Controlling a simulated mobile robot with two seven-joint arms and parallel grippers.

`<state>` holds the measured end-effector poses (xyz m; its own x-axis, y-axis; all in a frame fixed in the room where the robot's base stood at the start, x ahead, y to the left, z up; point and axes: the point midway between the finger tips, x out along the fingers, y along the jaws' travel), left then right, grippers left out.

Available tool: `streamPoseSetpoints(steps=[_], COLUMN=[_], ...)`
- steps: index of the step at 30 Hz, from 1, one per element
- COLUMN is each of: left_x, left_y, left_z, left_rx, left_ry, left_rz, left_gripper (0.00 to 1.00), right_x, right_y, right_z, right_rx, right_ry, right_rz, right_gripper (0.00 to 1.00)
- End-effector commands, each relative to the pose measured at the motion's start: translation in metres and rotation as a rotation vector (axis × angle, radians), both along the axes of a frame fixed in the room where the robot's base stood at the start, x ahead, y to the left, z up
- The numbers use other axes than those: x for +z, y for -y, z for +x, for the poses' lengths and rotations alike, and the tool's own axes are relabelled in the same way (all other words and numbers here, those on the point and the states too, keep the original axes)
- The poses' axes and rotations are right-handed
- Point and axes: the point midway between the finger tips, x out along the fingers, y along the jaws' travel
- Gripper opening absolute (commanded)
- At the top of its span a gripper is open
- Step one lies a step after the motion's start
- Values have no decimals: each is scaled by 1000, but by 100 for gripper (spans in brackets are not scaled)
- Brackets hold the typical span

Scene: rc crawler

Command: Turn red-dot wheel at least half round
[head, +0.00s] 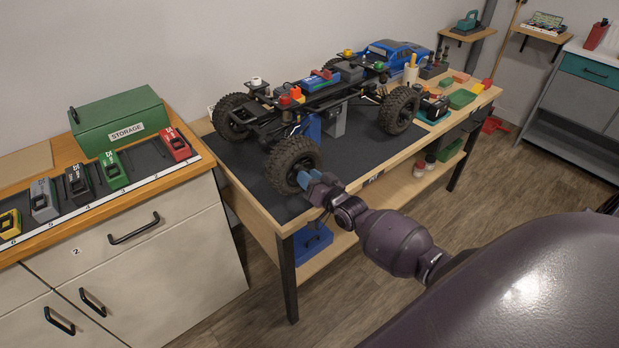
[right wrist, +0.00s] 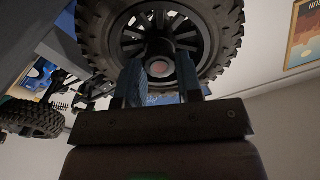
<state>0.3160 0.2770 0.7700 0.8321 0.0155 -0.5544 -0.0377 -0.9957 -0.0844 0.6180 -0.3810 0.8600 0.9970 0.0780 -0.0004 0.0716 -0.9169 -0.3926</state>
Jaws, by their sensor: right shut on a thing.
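The crawler chassis (head: 325,95) is held up on a stand (head: 333,122) over the workbench, its wheels clear of the mat or nearly so. The red-dot wheel (head: 281,156) is its near left wheel. In the right wrist view, the wheel (right wrist: 215,45) fills the top, and its red dot (right wrist: 158,69) shows at the hub. My right gripper (head: 304,181) is at the wheel's outer face. In the right wrist view, its two blue fingers (right wrist: 162,80) stand on either side of the hub, shut on it. My left gripper is not in view.
The dark mat (head: 250,160) covers the bench, with its front edge just under my right arm. A cabinet with chargers and a green storage box (head: 120,119) stands at left.

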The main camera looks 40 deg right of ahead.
Motion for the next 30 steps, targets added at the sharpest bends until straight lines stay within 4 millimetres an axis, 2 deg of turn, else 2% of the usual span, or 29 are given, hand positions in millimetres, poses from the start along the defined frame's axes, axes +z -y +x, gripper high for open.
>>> streamPoseSetpoints(steps=[14,30], left_x=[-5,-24], left_y=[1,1], left_z=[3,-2], left_rx=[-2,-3], left_ry=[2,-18], left_rz=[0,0], left_gripper=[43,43], right_x=[-1,-2], right_y=[0,0], right_z=[0,0], right_rx=[0,-1], right_ry=[-36,-75], right_rz=[452,943], right_gripper=[0,0])
